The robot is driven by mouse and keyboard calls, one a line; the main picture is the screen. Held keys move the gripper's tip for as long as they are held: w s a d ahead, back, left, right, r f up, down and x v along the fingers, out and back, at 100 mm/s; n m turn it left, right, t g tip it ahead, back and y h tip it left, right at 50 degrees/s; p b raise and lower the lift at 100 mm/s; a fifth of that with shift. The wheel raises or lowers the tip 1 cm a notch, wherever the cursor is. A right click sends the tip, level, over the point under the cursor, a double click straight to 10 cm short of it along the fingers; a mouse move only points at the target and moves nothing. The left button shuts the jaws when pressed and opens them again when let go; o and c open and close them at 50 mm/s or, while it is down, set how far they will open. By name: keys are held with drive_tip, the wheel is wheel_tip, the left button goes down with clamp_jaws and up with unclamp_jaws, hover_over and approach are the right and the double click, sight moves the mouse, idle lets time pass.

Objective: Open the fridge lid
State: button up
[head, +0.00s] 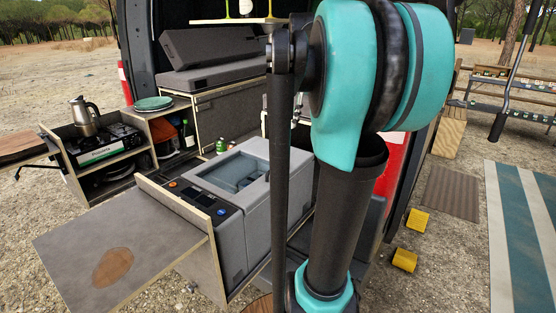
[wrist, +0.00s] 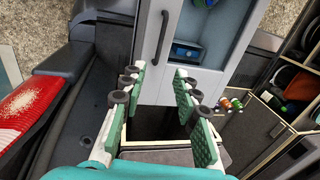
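The fridge (head: 258,225) is a grey box in a drawer-like wooden surround, in the middle of the head view. Its lid (head: 215,181) lies flat on top, a pale frame around a sunken or see-through bluish middle; I cannot tell which. In the wrist view the pale lid (wrist: 179,82) is beyond my fingertips, with a dark bar handle (wrist: 156,38) on it. My gripper (wrist: 153,85) is open, with teal pads apart and nothing held. The handle appears ahead of the fingers, apart from them. My arm hides my gripper in the head view.
A grey fold-out table (head: 125,250) lies left of the fridge. A stove (head: 105,145) with a kettle (head: 84,116) stands farther left. Small bottles (wrist: 233,103) are close beside the fridge. Yellow blocks (head: 404,260) lie on the gravel at right.

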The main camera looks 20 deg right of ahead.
sight(278, 165)
drive_tip(key=w+f, duration=0.1)
drive_tip(key=f, duration=0.4)
drive_tip(key=w+a+f, duration=0.1)
drive_tip(key=f, duration=0.5)
drive_tip(key=a+f, duration=0.1)
drive_tip(key=f, duration=0.4)
drive_tip(key=shift+w+f, duration=0.35)
drive_tip(key=shift+w, duration=0.05)
clamp_jaws()
